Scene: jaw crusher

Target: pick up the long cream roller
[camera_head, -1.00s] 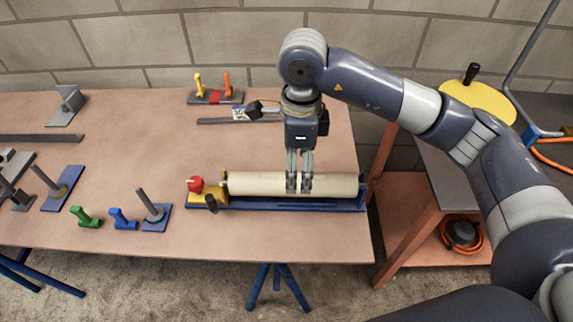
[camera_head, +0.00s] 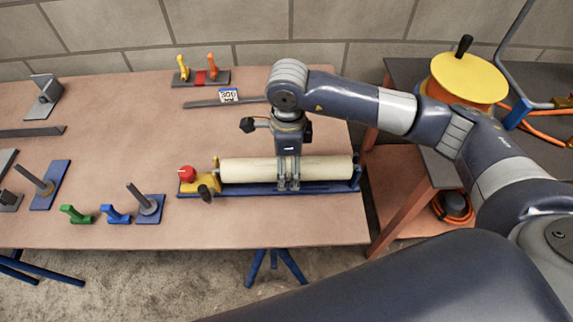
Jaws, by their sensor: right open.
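The long cream roller (camera_head: 245,171) lies level along a blue cradle (camera_head: 318,188) near the front right of the table. My right gripper (camera_head: 288,187) comes down over the roller a little right of its middle. Its fingers point down in front of and across the roller, and they are open. The far side of the grasp is hidden by the fingers and wrist, so contact cannot be told. My left gripper is not in view.
A yellow block with a red knob (camera_head: 187,173) sits at the cradle's left end. Blue and green handles (camera_head: 76,214) and a post on a blue plate (camera_head: 150,208) stand to the left. A dark bar (camera_head: 215,103) lies behind. The table's front middle is clear.

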